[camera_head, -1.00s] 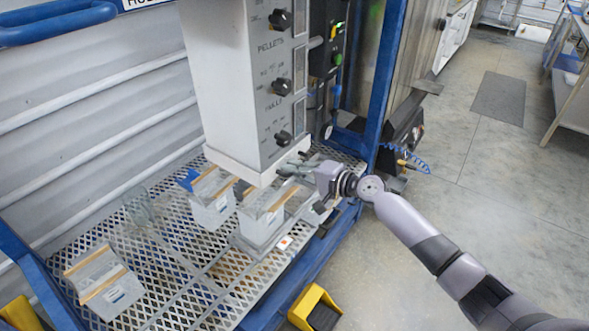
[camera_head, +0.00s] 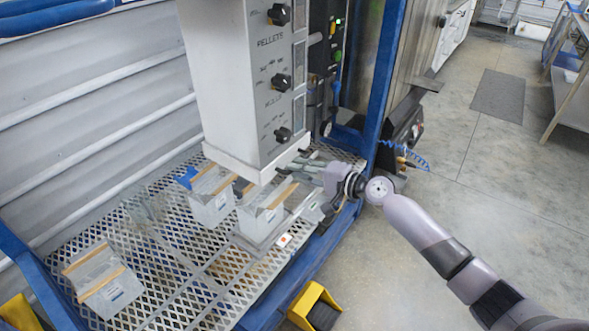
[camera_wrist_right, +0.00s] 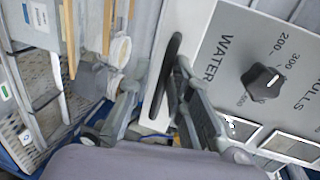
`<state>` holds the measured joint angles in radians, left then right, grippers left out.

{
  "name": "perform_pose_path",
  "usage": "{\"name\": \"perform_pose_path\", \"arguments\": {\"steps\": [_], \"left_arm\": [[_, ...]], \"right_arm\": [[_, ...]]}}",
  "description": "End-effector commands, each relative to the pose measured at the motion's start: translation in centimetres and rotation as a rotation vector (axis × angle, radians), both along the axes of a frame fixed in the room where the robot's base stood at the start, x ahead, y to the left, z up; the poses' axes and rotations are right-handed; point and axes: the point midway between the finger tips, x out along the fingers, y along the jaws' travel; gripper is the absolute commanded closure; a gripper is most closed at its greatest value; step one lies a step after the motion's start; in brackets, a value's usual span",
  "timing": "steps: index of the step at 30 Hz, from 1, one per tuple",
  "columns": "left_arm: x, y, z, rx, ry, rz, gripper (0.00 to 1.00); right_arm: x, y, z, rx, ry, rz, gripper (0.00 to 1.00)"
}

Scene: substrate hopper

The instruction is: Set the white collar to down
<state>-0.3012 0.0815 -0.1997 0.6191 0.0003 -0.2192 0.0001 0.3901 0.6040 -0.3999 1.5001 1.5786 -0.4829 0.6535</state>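The white collar (camera_head: 228,162) is a band around the bottom end of the grey hopper column (camera_head: 228,80). In the right wrist view the collar (camera_wrist_right: 160,92) is a white strip along the edge of the panel, with a black bar handle (camera_wrist_right: 172,75) on it. My right gripper (camera_head: 297,167) is at the collar's right corner. In the wrist view its fingers (camera_wrist_right: 160,108) are apart, one on each side of the collar edge and handle. I cannot tell whether either finger touches. My left gripper is not in view.
Several pouches, one of them a front pouch (camera_head: 104,280), stand on the mesh shelf (camera_head: 185,235) below the column. The column's panel carries black knobs, including the lowest one (camera_head: 283,135). A blue frame post (camera_head: 385,70) stands right of the column. A yellow pedal (camera_head: 316,308) is on the floor.

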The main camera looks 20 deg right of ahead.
Motion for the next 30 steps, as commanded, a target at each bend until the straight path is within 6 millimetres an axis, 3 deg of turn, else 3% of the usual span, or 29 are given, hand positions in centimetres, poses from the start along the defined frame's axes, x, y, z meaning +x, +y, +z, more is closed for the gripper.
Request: {"name": "perform_pose_path", "arguments": {"steps": [6, 13, 30], "left_arm": [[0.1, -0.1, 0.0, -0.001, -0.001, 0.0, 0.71], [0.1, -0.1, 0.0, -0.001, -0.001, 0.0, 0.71], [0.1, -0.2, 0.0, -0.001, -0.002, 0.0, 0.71]], "right_arm": [[-3.9, -3.1, 0.7, -0.006, 0.006, -0.001, 0.82], [-6.6, -5.2, 1.6, -0.004, 0.005, 0.0, 0.82], [-7.5, -5.9, 2.0, -0.002, 0.002, 0.0, 0.82]]}}
